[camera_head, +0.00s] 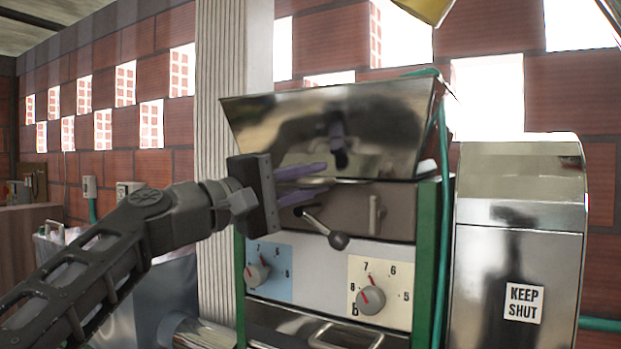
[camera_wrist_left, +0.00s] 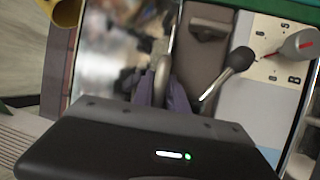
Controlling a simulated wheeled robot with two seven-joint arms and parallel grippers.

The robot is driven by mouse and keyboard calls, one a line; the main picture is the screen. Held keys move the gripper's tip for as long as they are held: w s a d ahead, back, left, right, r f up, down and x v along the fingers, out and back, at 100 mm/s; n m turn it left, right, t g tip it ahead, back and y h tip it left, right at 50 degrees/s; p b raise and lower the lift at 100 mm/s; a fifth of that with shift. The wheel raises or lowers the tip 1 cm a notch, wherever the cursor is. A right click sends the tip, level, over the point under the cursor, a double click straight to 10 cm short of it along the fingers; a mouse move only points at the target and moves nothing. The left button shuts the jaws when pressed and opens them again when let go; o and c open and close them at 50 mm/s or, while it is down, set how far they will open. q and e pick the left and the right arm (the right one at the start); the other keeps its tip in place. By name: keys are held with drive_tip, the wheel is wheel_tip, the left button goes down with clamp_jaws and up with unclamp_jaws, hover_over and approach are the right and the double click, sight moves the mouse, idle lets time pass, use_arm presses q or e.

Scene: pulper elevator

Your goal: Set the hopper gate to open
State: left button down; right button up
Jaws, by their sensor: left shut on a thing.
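The shiny metal hopper (camera_head: 330,120) tops the pulper in the head view. A thin metal bar, seemingly the hopper gate's handle (camera_head: 350,181), lies along the hopper's lower edge. My left gripper (camera_head: 318,181) reaches in from the left, its purple fingers shut on this handle, one above and one below it. In the left wrist view the grey handle (camera_wrist_left: 160,78) stands between the purple fingers (camera_wrist_left: 166,92), which partly hide it. How far the gate is open cannot be told. My right gripper is not in view.
A black-knobbed lever (camera_head: 338,240) hangs just below the gripper. A small upright latch (camera_head: 375,215) is to its right. Below are a left dial (camera_head: 257,273) and a right dial (camera_head: 370,299). A metal cabinet marked KEEP SHUT (camera_head: 524,303) stands at right.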

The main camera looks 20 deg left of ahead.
use_arm(q)
drive_tip(key=shift+s+a+r, duration=0.1)
drive_tip(key=shift+s+r, duration=0.15)
drive_tip(key=shift+r, duration=0.2)
drive_tip(key=shift+s+f+b, duration=0.1)
drive_tip(key=shift+s+b, duration=0.2)
drive_tip(key=shift+b, duration=0.1)
drive_tip(key=s, duration=0.1)
drive_tip(key=s+b, duration=0.1)
drive_tip(key=s, duration=0.3)
drive_tip(key=shift+s+a+b, duration=0.15)
drive_tip(key=shift+a+b, duration=0.2)
drive_tip(key=shift+b, duration=0.05)
drive_tip(key=c, duration=1.4)
unclamp_jaws()
drive_tip(key=shift+s, duration=0.2)
drive_tip(key=shift+c, duration=0.2)
drive_tip(key=shift+a+f, duration=0.1)
drive_tip(key=shift+f, duration=0.1)
